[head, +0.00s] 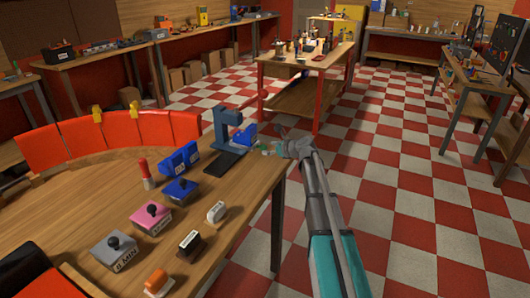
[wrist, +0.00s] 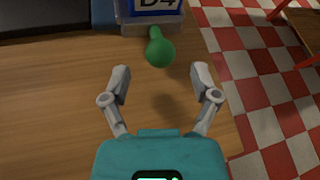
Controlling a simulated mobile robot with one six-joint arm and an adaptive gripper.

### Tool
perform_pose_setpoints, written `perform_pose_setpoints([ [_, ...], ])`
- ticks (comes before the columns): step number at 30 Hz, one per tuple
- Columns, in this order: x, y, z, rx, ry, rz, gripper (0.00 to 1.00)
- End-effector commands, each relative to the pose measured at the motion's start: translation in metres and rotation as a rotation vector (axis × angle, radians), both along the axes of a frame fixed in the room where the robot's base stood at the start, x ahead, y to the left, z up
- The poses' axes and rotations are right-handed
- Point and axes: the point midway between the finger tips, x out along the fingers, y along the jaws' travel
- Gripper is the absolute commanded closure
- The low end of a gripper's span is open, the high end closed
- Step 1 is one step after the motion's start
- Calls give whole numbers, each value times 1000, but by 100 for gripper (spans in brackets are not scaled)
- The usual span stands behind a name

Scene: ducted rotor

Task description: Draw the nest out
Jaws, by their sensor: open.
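A green ball-ended knob (wrist: 160,51) sticks out toward me from a unit with a pale frame and a blue face labelled D4 (wrist: 152,14), cut off at the top of the wrist view. My gripper (wrist: 160,76) is open and empty, with its fingertips on either side just short of the knob, not touching it. In the head view my gripper (head: 279,147) hangs at the right end of the wooden bench beside a blue stand (head: 226,130). No part is plainly marked as the nest; I cannot tell whether the knob belongs to it.
Checkered floor is open beyond.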

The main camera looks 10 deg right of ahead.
Motion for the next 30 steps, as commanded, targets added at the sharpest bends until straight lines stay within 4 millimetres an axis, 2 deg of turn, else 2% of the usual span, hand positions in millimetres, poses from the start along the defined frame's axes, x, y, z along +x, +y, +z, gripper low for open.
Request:
perform_pose_setpoints([
  [3, 13, 9, -8, 0, 1, 2, 22],
  [9, 23, 16, -12, 1, 1, 0, 22],
  [21, 25, 18, -12, 0, 0, 1, 22],
  [30, 25, 18, -12, 0, 0, 1, 77],
])
